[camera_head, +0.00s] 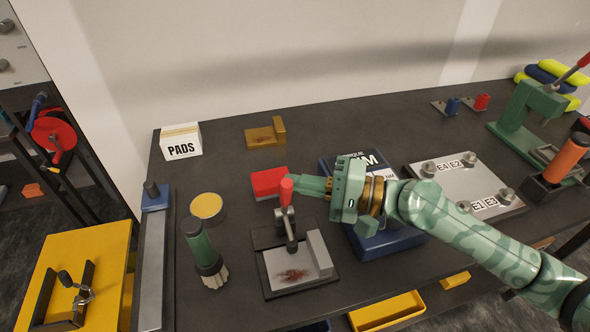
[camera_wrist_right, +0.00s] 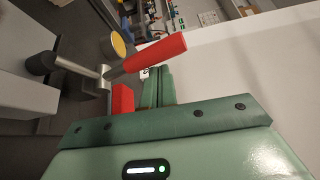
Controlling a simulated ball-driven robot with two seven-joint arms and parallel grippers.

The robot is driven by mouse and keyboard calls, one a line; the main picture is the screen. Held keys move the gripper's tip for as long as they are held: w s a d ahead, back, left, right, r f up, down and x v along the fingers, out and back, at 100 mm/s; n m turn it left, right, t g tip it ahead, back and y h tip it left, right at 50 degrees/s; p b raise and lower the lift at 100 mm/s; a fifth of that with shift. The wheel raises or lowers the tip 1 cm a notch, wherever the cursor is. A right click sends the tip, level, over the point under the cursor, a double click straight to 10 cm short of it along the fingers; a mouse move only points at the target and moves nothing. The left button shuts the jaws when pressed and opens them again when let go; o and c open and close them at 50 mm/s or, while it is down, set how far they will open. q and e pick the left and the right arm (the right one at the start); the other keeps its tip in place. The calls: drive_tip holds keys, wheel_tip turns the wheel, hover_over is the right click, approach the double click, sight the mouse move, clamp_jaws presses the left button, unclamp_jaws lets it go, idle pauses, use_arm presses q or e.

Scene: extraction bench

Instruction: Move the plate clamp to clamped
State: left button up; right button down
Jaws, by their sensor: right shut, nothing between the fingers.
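The plate clamp has a red handle (camera_head: 287,190) and a grey metal arm. It stands at the back of a dark fixture (camera_head: 268,239) holding a stained metal plate (camera_head: 284,265). In the head view the handle points up and the arm reaches over the plate; whether its tip presses the plate is unclear. My right gripper (camera_head: 298,181) is shut and empty, its fingertips right beside the handle. In the right wrist view the handle (camera_wrist_right: 155,55) passes close to the shut green fingers (camera_wrist_right: 158,85), and the black tip (camera_wrist_right: 40,63) shows at left. My left gripper is out of view.
A red block (camera_head: 267,181) lies just behind the clamp. A blue box (camera_head: 385,240) sits under my right arm. A green brush (camera_head: 203,250) and a yellow-topped round tin (camera_head: 206,206) stand left of the fixture. The bench behind the red block has some clear room.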

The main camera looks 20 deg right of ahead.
drive_tip(key=shift+s, duration=0.1)
drive_tip(key=b+v, duration=0.2)
drive_tip(key=v, duration=1.4)
drive_tip(key=shift+f, duration=0.15)
drive_tip(key=shift+s+d, duration=0.1)
drive_tip(key=shift+d, duration=0.05)
